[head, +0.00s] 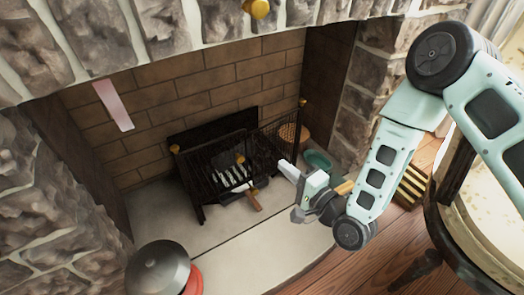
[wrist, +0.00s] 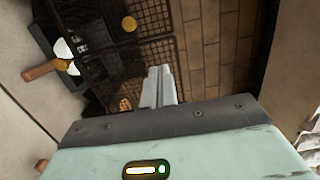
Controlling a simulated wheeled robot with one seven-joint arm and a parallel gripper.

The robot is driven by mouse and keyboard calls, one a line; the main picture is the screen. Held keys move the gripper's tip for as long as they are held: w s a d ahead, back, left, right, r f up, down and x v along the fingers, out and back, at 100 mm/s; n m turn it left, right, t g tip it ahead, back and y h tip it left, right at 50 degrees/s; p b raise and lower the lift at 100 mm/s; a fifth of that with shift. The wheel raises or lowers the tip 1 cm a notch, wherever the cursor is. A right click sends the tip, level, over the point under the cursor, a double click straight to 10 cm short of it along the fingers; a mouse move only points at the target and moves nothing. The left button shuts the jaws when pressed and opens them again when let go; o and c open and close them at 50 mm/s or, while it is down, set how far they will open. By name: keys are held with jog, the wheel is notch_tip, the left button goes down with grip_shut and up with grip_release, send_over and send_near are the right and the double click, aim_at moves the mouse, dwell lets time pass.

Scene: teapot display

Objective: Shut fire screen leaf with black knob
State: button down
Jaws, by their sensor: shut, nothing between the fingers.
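The black mesh fire screen (head: 196,170) stands in the fireplace around the grate. One mesh leaf (head: 266,147) stands on its right side, angled, with a round basket showing behind it. The mesh also shows close by in the wrist view (wrist: 112,64). Gold knobs sit on the screen's corner (head: 303,103) and middle (head: 240,158); a gold knob also shows in the wrist view (wrist: 129,24). I cannot make out a black knob. My gripper (head: 284,168) is shut and empty, in front of the right leaf. Its closed fingers (wrist: 158,85) point toward the mesh; contact is unclear.
A wooden-handled tool (head: 254,202) lies in front of the screen. A basket (head: 292,135) and teal bowl (head: 318,160) stand at the right. A grey dome over a red base (head: 158,268) is front left. A round table (head: 480,235) is right.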

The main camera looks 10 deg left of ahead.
aim_at(255, 141)
jog(key=b+x, duration=0.3)
jog(key=x, duration=0.6)
jog(key=shift+a+f+b, duration=0.1)
jog(key=shift+f+b, duration=0.05)
jog(key=shift+b, duration=0.15)
jog(key=shift+w+a, duration=0.35)
jog(key=shift+w, duration=0.1)
